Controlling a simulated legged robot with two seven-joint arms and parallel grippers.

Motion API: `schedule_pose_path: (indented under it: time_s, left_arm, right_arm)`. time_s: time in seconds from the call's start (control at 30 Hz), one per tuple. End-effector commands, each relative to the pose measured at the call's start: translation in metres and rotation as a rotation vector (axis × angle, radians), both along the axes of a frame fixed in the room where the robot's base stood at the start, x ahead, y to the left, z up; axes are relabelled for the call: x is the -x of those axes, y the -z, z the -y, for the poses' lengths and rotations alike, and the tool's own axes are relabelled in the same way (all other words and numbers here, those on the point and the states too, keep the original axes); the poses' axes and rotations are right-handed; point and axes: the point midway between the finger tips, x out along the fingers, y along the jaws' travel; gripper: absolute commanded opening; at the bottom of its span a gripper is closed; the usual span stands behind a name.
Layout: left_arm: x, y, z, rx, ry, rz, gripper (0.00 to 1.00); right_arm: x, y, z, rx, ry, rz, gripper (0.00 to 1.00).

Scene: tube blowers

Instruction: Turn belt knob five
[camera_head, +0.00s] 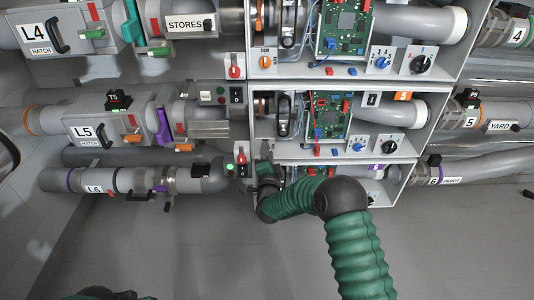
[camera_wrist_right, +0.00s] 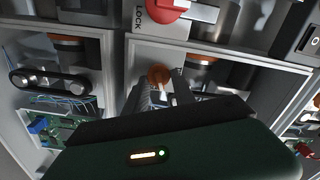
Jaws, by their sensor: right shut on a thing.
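My right gripper (camera_wrist_right: 162,88) is shut on an orange-brown round knob (camera_wrist_right: 159,75) inside a pale box, in the right wrist view. Whether this is belt knob five cannot be read there. In the head view, my green right arm reaches up to the lower left corner of the fifth-row box (camera_head: 340,153), and the gripper (camera_head: 262,165) hides the knob. The row's hatch plate reads L5 (camera_head: 82,131). A black belt on two pulleys (camera_head: 284,113) stands in that box.
A red knob on a LOCK plate (camera_wrist_right: 168,8) is close to the gripper in the wrist view. A black belt (camera_wrist_right: 48,82) and circuit board (camera_wrist_right: 45,128) lie left. The L4 row (camera_head: 34,34) is above and the L6 row (camera_head: 93,189) below.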

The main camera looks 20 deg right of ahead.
Motion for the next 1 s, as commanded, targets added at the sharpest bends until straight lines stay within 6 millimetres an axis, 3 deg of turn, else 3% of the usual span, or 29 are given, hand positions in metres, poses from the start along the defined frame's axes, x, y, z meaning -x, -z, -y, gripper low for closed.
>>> schedule_pose_path:
  time_s: [0.5, 1.0]
  left_arm:
    - [0.0000, 0.0031, 0.0000, 0.000, 0.000, 0.000, 0.36]
    - [0.0000, 0.0034, 0.0000, 0.000, 0.000, 0.000, 0.36]
  right_arm:
    - [0.0018, 0.0087, 0.0020, -0.326, 0.004, 0.083, 0.00]
    - [0.0021, 0.0103, 0.0024, -0.382, 0.006, 0.096, 0.00]
